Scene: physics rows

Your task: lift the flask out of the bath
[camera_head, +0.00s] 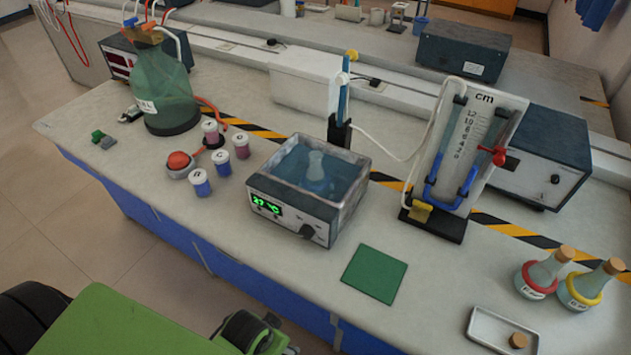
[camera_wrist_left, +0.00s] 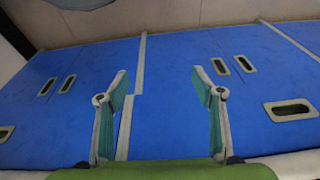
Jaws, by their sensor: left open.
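A clear conical flask (camera_head: 315,168) stands upright inside the water bath (camera_head: 287,213), its neck rising in the middle of the open basin. The bath is a grey box with a green lit display and a dark knob on its front; bluish water fills it. My left gripper (camera_wrist_left: 160,85) is open and empty in the left wrist view, its two green-grey fingers spread apart in front of the blue cabinet fronts. Neither the flask nor the bath shows in that view. My right gripper is not in view.
A green square mat (camera_head: 374,274) lies right of the bath. A thermometer stand (camera_head: 342,105) rises behind it and a manometer board (camera_head: 464,150) stands to the right. Small jars (camera_head: 200,182) stand left. Two corked flasks (camera_head: 541,275) and a tray (camera_head: 487,334) are at far right.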

